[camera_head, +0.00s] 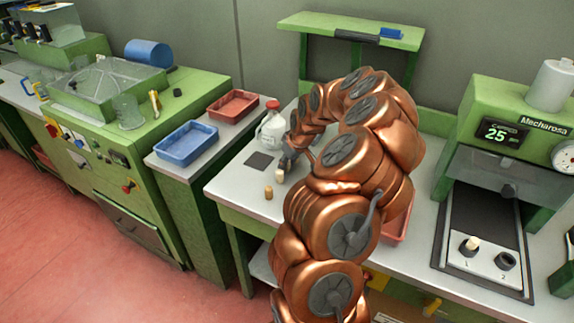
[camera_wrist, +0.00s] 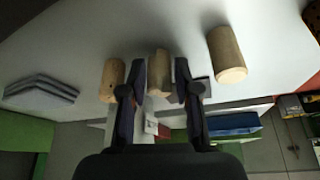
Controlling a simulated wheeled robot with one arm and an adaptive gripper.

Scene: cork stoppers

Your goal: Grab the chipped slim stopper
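Three cork stoppers show in the wrist view. The middle stopper (camera_wrist: 158,66) looks slim and stands between the two fingers of my gripper (camera_wrist: 159,95), with a narrow gap visible on each side. A stopper (camera_wrist: 113,76) is just outside the left finger, and a wider, longer one (camera_wrist: 226,54) is to the right, apart from the fingers. My gripper is open. I cannot clearly make out a chip on any of them. In the head view, a pale stopper (camera_head: 279,176) and a browner stopper (camera_head: 268,193) stand on the white table, below my gripper (camera_head: 287,161).
A dark square pad (camera_head: 259,160) and a white jug with a red cap (camera_head: 272,127) are close by on the table. Blue (camera_head: 186,143) and red (camera_head: 233,106) trays stand left. Another stopper (camera_head: 472,243) sits on the green tester at right.

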